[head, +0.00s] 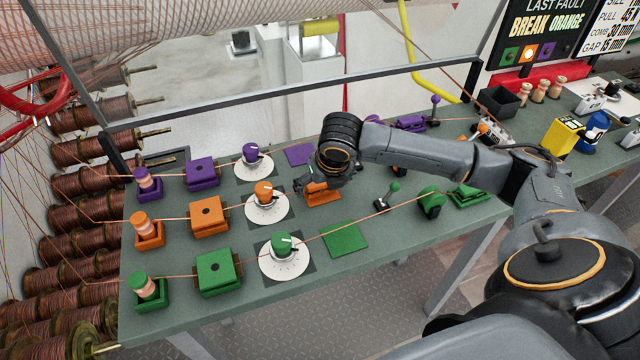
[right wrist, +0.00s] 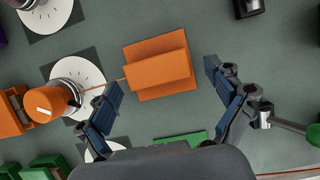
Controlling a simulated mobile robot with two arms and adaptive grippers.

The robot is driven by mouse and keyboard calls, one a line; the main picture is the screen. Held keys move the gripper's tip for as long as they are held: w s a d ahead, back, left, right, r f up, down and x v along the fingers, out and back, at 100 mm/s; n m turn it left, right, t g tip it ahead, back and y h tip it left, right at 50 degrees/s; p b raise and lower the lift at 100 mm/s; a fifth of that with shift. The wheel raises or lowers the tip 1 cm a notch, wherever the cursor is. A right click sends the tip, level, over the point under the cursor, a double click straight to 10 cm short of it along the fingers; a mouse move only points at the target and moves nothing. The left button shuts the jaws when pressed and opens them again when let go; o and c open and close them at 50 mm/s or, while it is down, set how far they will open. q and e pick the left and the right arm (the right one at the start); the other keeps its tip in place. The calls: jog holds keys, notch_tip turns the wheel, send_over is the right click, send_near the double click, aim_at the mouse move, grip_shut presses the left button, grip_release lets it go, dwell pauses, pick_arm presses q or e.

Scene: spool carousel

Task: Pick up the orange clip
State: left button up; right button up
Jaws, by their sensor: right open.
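The orange clip (head: 322,195) is a block-shaped piece on an orange square pad on the green bench, in the middle row. In the right wrist view the orange clip (right wrist: 158,70) lies between and just beyond the fingertips. My right gripper (head: 316,184) is above the clip, pointing down, and partly hides it in the head view. In the right wrist view my right gripper (right wrist: 163,79) is open, with one dark blue finger on each side and nothing held. My left gripper is not in view.
An orange dial (head: 265,195) stands left of the clip, with a copper wire running past. A green pad (head: 344,238) lies in front and a purple pad (head: 299,155) behind. A green-knobbed lever (head: 388,194) stands to the right. A black rail (head: 290,95) runs along the back.

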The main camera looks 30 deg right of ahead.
jog(key=c, duration=1.3)
jog(key=shift+r, duration=0.15)
